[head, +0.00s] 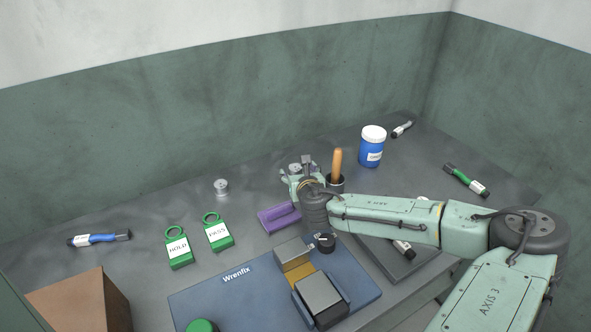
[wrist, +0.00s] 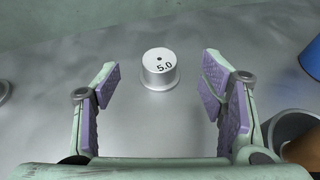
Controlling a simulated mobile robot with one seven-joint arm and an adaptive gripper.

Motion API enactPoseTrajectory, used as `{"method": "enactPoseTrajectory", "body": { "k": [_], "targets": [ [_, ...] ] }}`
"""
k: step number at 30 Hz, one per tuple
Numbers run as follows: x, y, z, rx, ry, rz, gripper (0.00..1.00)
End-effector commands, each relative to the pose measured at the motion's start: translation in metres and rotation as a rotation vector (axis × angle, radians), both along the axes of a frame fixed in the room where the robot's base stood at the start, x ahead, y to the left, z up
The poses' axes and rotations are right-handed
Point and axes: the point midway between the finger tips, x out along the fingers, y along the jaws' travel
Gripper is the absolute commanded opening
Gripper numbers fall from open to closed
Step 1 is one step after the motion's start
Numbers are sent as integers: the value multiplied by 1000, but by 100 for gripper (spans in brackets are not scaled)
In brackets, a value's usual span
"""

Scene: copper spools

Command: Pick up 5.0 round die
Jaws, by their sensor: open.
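The 5.0 round die (wrist: 155,75) is a short silver cylinder with a small hole in its top and "5.0" printed in black. It stands upright on the grey metal bench. My gripper (wrist: 160,88) is open and empty in the wrist view, with its purple-padded fingers to the left and right of the die. The die lies slightly beyond the fingertips and touches neither. In the head view my gripper (head: 303,169) is over the back middle of the bench, and a small silver round top (head: 295,167) shows beside its fingers.
Another silver die (head: 221,187) stands to the left. A dark cup (head: 337,186) with a wooden handle (head: 337,163) and a blue jar (head: 371,150) stand to the right. A purple block (head: 278,218) and green tags (head: 178,250) lie in front. The wall is close behind.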

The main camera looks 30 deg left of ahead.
Motion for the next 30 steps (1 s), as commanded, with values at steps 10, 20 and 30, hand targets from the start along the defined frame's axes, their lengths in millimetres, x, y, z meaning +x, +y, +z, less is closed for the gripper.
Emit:
{"method": "enactPoseTrajectory", "body": {
  "k": [10, 20, 30],
  "targets": [
    [23, 21, -13, 0, 0, 0, 64],
    [23, 20, -12, 0, -1, 0, 53],
    [23, 20, -12, 0, -1, 0, 30]
  ]
}}
